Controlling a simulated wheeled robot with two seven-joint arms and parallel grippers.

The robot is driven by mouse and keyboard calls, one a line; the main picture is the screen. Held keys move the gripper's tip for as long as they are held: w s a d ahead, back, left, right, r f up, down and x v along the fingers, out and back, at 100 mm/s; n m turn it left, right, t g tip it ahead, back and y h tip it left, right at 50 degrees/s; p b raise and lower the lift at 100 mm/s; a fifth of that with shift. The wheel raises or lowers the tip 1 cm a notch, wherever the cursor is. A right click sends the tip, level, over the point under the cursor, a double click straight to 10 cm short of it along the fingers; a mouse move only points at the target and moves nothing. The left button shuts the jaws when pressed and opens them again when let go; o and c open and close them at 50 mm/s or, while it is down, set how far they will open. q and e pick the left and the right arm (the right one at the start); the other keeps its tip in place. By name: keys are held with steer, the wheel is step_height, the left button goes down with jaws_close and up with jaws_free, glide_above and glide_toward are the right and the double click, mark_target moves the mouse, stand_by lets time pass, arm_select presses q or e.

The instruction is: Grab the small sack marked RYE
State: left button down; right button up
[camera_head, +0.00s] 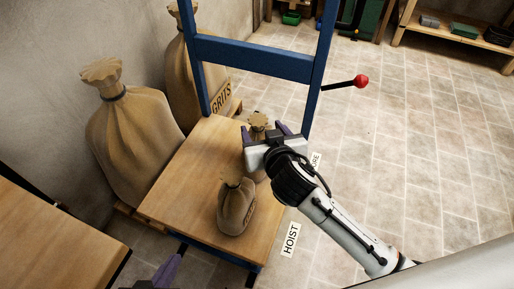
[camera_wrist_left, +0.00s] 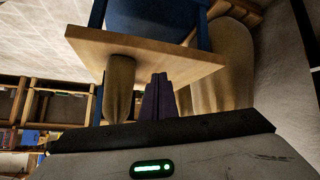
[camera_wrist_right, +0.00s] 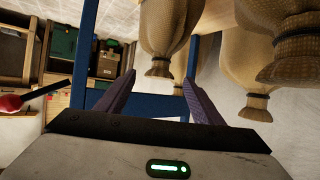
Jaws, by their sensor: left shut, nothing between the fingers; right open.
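Two small tan sacks stand on the wooden hoist platform (camera_head: 170,205). The near small sack (camera_head: 234,208) has dark marking on its right side that I cannot read. The far small sack (camera_head: 258,122) is partly hidden by my right gripper, and no lettering shows on it, so I cannot tell which is RYE. My right gripper (camera_head: 265,130) is open, its fingers at either side of the far sack's top in the head view; contact is not clear. It also shows in the right wrist view (camera_wrist_right: 160,90). My left gripper (camera_wrist_left: 157,95) is shut and empty, low at the head view's bottom edge.
Large sacks, one (camera_head: 135,135) plain and one marked GRITS (camera_head: 183,85), stand along the wall left of the platform. A blue hoist frame (camera_head: 255,58) with a red-knobbed lever (camera_head: 360,81) rises behind. A wooden table (camera_head: 45,240) is at lower left. Tiled floor is open at right.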

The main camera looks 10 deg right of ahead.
mark_target(258, 121)
steer(key=b+x, duration=0.2)
steer(key=x, duration=0.4)
steer(key=shift+w, duration=0.15)
jaws_close()
steer(key=shift+w+r, duration=0.1)
steer(key=shift+r, duration=0.25)
